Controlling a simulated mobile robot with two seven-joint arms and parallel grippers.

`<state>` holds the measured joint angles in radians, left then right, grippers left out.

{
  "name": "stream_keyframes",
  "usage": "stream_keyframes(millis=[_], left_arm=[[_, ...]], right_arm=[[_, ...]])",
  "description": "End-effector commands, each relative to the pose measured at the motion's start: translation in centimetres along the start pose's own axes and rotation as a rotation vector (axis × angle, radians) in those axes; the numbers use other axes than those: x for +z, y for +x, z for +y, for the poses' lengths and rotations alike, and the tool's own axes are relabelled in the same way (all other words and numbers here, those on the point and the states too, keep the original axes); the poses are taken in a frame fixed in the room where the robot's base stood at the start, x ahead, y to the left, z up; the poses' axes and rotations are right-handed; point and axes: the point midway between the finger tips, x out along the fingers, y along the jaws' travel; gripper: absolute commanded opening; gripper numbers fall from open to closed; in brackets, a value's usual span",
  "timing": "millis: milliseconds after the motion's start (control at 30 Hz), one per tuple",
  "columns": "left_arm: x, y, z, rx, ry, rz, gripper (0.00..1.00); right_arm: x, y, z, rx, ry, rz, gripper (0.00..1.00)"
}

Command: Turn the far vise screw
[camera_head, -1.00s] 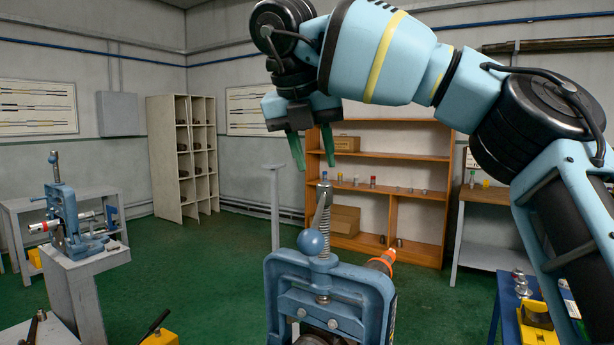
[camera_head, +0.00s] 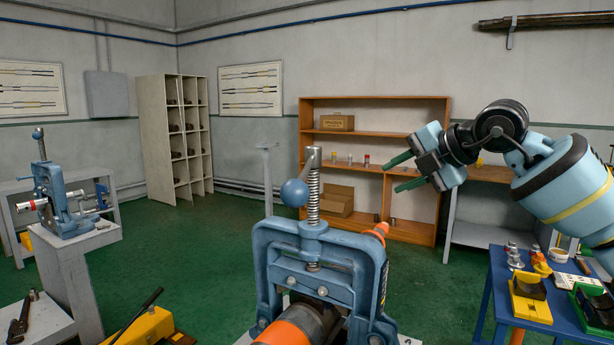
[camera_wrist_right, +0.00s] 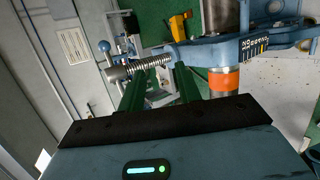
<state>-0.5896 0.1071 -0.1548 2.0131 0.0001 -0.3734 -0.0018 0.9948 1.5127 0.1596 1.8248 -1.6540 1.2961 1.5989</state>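Two blue pipe vises show in the head view. The nearer vise (camera_head: 320,262) stands at the bottom middle, with an upright threaded screw (camera_head: 313,195) and a slanted handle ending in a blue ball (camera_head: 294,193). The farther vise (camera_head: 60,195) stands at the left on a grey stand, its screw (camera_head: 42,147) upright. My right gripper (camera_head: 394,175) is open and empty, to the right of the nearer screw and apart from it. In the right wrist view, that screw (camera_wrist_right: 150,64) shows beyond the green fingers. My left gripper is out of view.
A pipe with an orange band (camera_head: 285,333) lies in the nearer vise. A blue table (camera_head: 489,318) with small parts and a yellow tool (camera_head: 530,298) is at the lower right. Grey shelves (camera_head: 172,140) and a wooden shelf (camera_head: 443,200) stand behind. Green floor (camera_head: 190,250) is clear between.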

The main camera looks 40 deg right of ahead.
Motion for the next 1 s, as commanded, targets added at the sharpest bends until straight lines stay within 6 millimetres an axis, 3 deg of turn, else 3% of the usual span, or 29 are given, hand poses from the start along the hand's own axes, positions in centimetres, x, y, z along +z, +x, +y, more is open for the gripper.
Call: stream_keyframes(millis=[100,200,400,767,1000], left_arm=[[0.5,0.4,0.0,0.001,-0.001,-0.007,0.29],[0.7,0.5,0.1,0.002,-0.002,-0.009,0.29],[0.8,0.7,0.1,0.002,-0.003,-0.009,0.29],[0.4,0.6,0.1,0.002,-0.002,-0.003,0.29],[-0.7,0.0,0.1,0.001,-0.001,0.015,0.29]], right_arm=[[-4.6,2.1,2.2,0.156,0.005,0.103,0.34],[-8.4,2.8,4.5,0.266,-0.002,0.178,0.34],[-13.3,2.6,7.4,0.395,-0.021,0.272,0.34],[-14.2,3.0,8.2,0.415,-0.023,0.288,0.34],[-15.1,5.7,9.6,0.416,-0.022,0.288,0.34]])
